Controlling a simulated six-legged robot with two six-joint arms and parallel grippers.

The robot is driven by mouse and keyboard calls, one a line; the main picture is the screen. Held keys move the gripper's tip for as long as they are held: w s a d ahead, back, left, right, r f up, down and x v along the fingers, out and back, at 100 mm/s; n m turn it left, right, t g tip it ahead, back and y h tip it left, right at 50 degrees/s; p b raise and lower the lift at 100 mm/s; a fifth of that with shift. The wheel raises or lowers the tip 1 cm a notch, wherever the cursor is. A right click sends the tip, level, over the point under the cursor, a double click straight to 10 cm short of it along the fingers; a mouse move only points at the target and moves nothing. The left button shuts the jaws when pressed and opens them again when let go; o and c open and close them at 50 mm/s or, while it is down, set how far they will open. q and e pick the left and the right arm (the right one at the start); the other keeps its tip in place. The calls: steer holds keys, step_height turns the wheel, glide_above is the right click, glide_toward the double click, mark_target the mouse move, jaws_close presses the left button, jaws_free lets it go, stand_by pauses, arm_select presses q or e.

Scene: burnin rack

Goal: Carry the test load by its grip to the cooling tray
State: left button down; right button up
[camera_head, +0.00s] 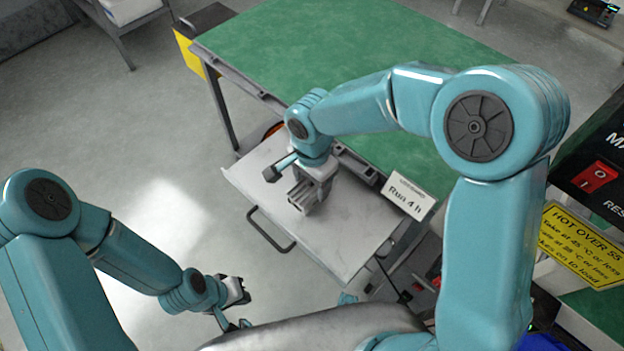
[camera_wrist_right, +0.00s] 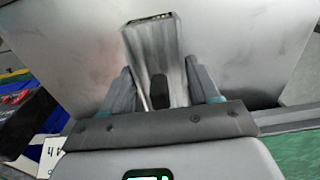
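The test load is a grey metal block (camera_head: 302,197) under my right gripper (camera_head: 315,178), over the light grey tray (camera_head: 345,225). I cannot tell whether the load rests on the tray or hangs just above it. In the right wrist view the block (camera_wrist_right: 150,48) reaches away between the two fingers of my right gripper (camera_wrist_right: 162,80), with a black stub at its near end. Whether the fingers press on it is unclear. My left gripper (camera_head: 240,290) is empty at the lower left, away from the tray, and its small dark fingers look apart.
The tray has a black handle (camera_head: 268,232) on its front edge. A green bench top (camera_head: 330,50) lies behind it. A yellow hot-warning sign (camera_head: 580,245) and a red switch (camera_head: 599,176) are at the far right.

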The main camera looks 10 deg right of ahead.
steer(key=o, duration=0.3)
steer(key=shift+r, duration=0.1)
steer(key=shift+r+p, duration=0.25)
steer(key=shift+p, duration=0.05)
step_height(320, 180, up, 11)
steer(key=shift+p, duration=0.5)
steer(key=shift+r, duration=0.4)
